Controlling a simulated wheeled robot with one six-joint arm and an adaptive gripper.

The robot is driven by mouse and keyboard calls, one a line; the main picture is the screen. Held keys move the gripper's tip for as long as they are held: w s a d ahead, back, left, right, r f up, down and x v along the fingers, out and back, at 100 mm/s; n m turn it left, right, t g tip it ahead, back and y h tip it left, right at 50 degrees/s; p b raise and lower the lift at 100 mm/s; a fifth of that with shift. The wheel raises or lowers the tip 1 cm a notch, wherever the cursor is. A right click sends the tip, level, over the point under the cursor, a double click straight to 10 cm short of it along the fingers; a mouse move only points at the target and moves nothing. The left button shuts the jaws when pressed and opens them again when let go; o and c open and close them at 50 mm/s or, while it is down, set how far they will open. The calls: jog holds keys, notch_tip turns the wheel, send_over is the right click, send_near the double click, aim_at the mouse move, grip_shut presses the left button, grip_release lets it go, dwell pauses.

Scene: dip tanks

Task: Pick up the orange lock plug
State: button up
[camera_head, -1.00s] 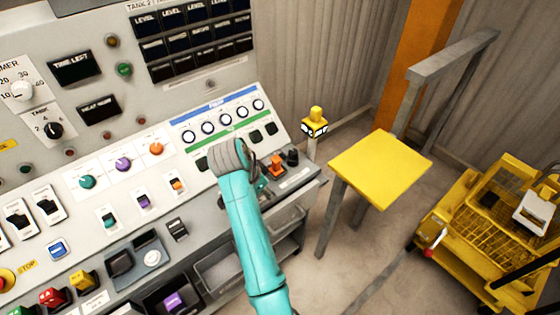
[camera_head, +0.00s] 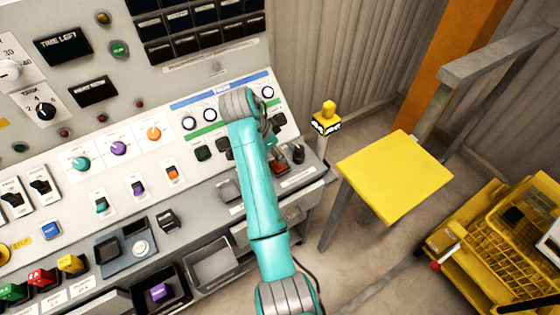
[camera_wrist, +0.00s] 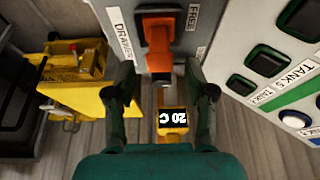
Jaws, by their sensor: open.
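The orange lock plug (camera_wrist: 158,42) sits in a dark socket between the "DRAWER" and "FREE" labels in the wrist view. In the head view the plug (camera_head: 281,167) shows as a small orange-red piece at the console's right end, partly covered by my arm. My gripper (camera_wrist: 161,72) is open, with one dark finger to each side of the plug's lower end in the picture. I cannot tell whether the fingers touch it. In the head view my wrist hides most of the gripper.
A black knob (camera_head: 299,153) stands just right of the plug. Green-black buttons (camera_wrist: 266,61) lie close by on the panel. A yellow-topped post (camera_head: 327,120) and a yellow stool (camera_head: 395,175) stand right of the console. A yellow cart (camera_head: 500,240) is farther right.

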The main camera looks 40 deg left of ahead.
jog(key=shift+x, duration=2.85)
grip_shut()
